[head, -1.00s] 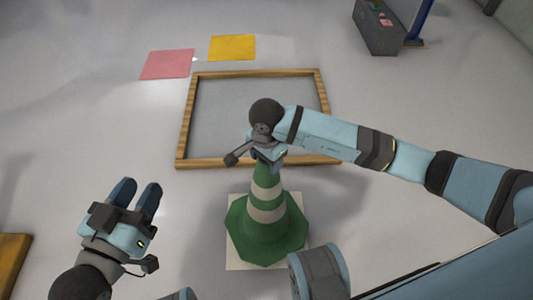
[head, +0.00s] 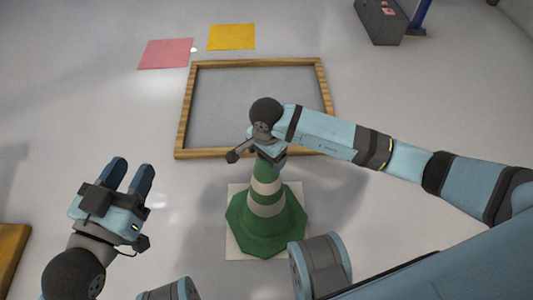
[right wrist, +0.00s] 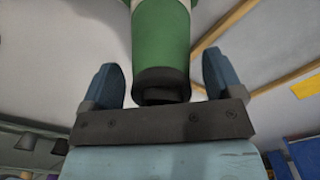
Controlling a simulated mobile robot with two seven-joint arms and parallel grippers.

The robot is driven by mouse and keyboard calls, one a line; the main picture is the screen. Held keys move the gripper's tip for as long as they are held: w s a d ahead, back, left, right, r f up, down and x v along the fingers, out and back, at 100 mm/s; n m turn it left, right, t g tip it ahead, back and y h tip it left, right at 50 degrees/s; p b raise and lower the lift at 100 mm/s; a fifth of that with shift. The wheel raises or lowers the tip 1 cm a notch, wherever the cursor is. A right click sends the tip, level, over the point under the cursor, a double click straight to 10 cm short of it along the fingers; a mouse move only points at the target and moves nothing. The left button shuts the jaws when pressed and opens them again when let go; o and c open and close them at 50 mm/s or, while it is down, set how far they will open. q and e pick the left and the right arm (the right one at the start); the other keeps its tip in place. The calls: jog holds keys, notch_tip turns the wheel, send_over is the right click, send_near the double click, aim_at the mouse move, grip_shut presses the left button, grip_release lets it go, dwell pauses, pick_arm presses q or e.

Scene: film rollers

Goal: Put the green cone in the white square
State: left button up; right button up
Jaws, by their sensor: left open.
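The green cone (head: 265,235) with pale stripes stands upright in the lower middle of the head view. Its base covers most of the white square (head: 236,246), whose corners show around it. My right gripper (head: 268,158) is over the cone's top. In the right wrist view, the cone's narrow end (right wrist: 161,45) sits between the two blue fingers of this gripper (right wrist: 160,75), with a gap on each side, so it is open around the cone. My left gripper (head: 130,172) is open and empty, left of the cone.
A wooden frame (head: 184,115) with a grey inside lies just beyond the cone. A pink square (head: 165,54) and a yellow square (head: 231,37) lie farther back. A grey box (head: 381,22) stands at the back right.

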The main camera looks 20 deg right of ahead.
notch_tip(320, 180, up, 11)
jog(key=p, duration=0.5)
pick_arm(q)
jog(key=s+r+n, duration=0.1)
jog(key=d+n, duration=0.1)
jog(key=shift+s+r+n+y, duration=0.3)
jog(key=shift+s+r+n, duration=0.1)
pick_arm(e)
jog(key=shift+r, duration=0.55)
pick_arm(q)
jog(key=shift+s, duration=0.1)
pick_arm(e)
jog(key=shift+s, duration=0.15)
